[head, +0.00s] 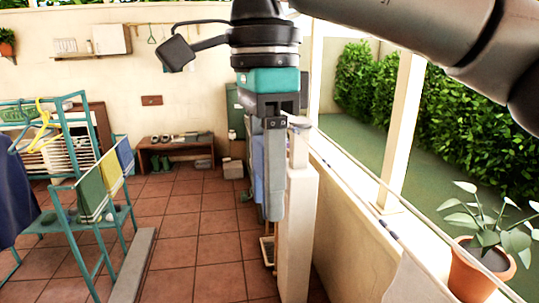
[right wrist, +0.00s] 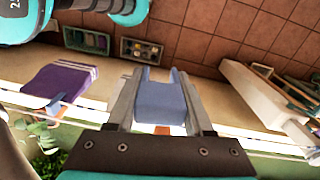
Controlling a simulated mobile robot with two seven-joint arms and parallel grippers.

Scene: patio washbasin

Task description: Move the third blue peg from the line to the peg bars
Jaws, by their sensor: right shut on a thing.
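My right gripper (head: 274,215) points down in the middle of the head view, beside a white post. In the right wrist view its two fingers (right wrist: 160,112) are shut on a blue peg (right wrist: 163,100), a notched block whose two prongs point away from the palm. I cannot make out the peg bars with certainty. My left gripper is not in view.
A white post (head: 297,235) stands just right of my right gripper. A low wall (head: 350,215) and a potted plant (head: 480,270) are at the right. A teal drying rack (head: 85,235) with cloths stands at the left. The tiled floor (head: 195,225) between is clear.

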